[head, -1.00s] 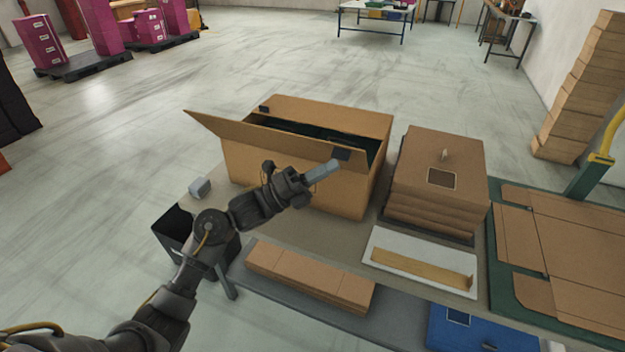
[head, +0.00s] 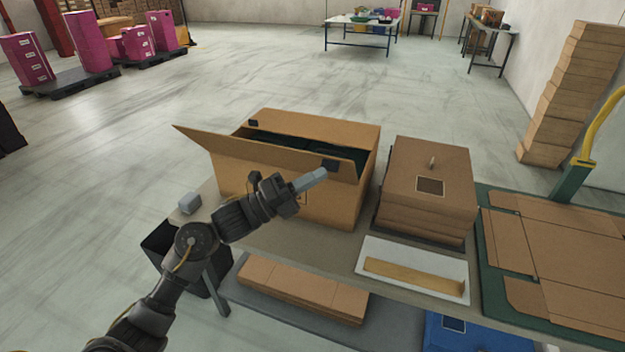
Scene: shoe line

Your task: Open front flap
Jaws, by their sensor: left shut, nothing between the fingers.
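A large brown cardboard box (head: 333,205) stands on the table, its top open and dark contents showing inside. Its front flap (head: 262,158) slants out to the left along the near top edge, with a dark patch near its right end. A second dark patch sits at the back left corner. My left gripper (head: 313,181) is shut and empty. In the picture its fingertips lie over the box's near face, just below the flap's right end; I cannot tell whether they touch. My right gripper is not in view.
A stack of brown boxes (head: 430,185) stands right of the open box. A white tray (head: 385,253) with a tan strip lies in front. Flat cardboard (head: 560,248) lies on a green mat at right. A grey block (head: 190,203) sits at the table's left edge.

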